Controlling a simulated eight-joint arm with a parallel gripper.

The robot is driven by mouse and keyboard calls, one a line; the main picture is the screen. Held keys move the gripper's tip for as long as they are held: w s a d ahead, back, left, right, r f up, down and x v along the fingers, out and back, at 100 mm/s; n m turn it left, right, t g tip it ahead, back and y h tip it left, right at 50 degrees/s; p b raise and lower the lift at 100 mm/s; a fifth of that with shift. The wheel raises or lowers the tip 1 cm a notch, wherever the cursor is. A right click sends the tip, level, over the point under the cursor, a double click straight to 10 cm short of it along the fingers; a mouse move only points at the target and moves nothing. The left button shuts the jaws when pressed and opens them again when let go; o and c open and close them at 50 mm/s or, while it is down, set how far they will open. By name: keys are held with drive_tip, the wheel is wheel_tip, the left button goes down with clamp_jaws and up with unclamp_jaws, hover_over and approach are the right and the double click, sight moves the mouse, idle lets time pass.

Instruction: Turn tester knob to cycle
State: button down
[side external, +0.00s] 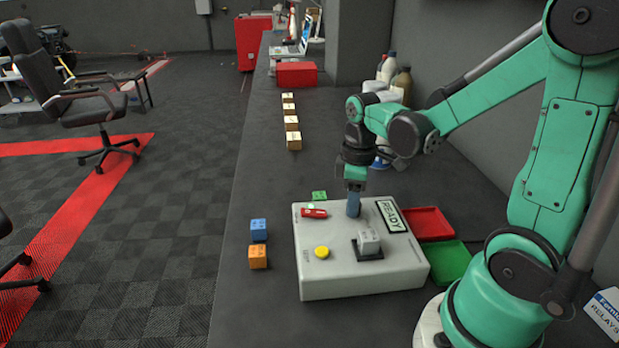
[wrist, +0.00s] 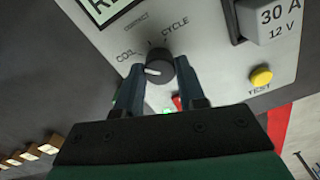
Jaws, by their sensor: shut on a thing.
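The tester (side external: 335,284) is a light grey box on the dark bench, with a READY display on its top. Its knob (wrist: 158,66) is round and black, with COIL, CONTACT and CYCLE labels around it. The knob's white mark faces left, on the COIL side and away from CYCLE. My gripper (wrist: 160,78) has one finger on each side of the knob and is shut on it. In the side view, my gripper (side external: 353,207) points down at the tester's top beside the display and hides the knob.
The tester top carries a yellow TEST button (side external: 322,252), a grey 30 A 12 V relay (side external: 369,241) and a red part (side external: 314,213). Blue (side external: 258,229) and orange (side external: 258,257) blocks lie left. Red (side external: 430,222) and green (side external: 448,260) trays lie right.

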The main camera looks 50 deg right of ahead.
drive_tip(key=shift+m, duration=0.4)
drive_tip(key=m, duration=0.3)
drive_tip(key=shift+m, duration=0.4)
drive_tip(key=m, duration=0.4)
drive_tip(key=shift+m, duration=0.3)
drive_tip(key=m, duration=0.8)
drive_tip(key=shift+d+m, duration=0.1)
drive_tip(key=shift+m, duration=0.2)
drive_tip(key=c, duration=0.5)
unclamp_jaws()
drive_tip(key=shift+r, duration=0.1)
